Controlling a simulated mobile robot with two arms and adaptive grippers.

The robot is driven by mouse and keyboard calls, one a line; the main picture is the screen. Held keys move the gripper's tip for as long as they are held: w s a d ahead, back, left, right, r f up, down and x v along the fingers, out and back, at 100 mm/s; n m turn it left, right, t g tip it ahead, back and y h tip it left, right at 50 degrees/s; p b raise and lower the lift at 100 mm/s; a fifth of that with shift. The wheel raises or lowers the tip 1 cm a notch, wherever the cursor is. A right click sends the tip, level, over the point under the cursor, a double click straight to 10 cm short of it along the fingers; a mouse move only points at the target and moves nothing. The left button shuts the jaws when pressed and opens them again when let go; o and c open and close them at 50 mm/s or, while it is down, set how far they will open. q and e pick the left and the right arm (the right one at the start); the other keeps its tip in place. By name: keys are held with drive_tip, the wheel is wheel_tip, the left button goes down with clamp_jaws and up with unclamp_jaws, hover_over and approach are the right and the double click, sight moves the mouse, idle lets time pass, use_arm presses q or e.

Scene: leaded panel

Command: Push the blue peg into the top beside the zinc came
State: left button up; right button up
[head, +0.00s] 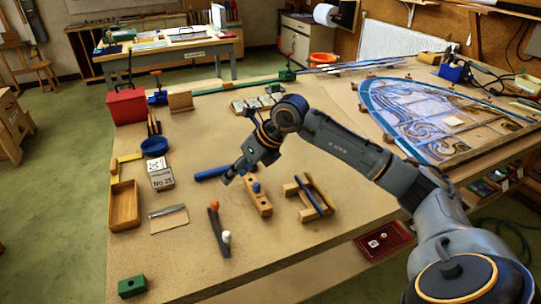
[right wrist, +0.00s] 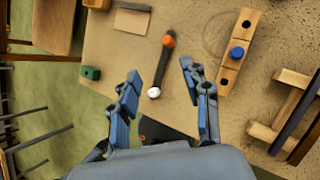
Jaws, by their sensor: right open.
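The blue peg (head: 256,187) stands in a wooden block (head: 263,207). In the right wrist view the blue peg (right wrist: 237,53) sits between two dark holes of the block (right wrist: 230,68). A dark strip (head: 218,233), perhaps the zinc came, lies on the bench top left of the block, with an orange knob at one end and a white knob at the other. My right gripper (head: 232,177) is open and empty, above the bench just left of the block. In the right wrist view the strip (right wrist: 161,68) shows between its fingers. My left gripper is out of view.
A wooden frame with dark bars (head: 312,197) stands right of the block. A wooden tray (head: 124,206), a blue bowl (head: 154,146) and a green block (head: 132,287) are at the left. The leaded panel (head: 435,120) lies at the right. The bench front is clear.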

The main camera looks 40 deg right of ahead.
sight(257, 184)
drive_tip(key=s+d+r+m+g+h, duration=0.1)
drive_tip(key=d+h, duration=0.3)
drive_tip(key=d, duration=0.6)
drive_tip(key=p+x, duration=0.1)
drive_tip(key=x, duration=0.3)
drive_tip(key=p+x, duration=0.1)
drive_tip(key=x, duration=0.3)
drive_tip(key=a+p+x, duration=0.1)
drive_tip(key=x, duration=0.3)
drive_tip(key=shift+p, duration=0.35)
drive_tip(key=shift+x, duration=0.75)
drive_tip(key=shift+c, duration=0.4)
drive_tip(key=shift+d, duration=0.1)
clamp_jaws()
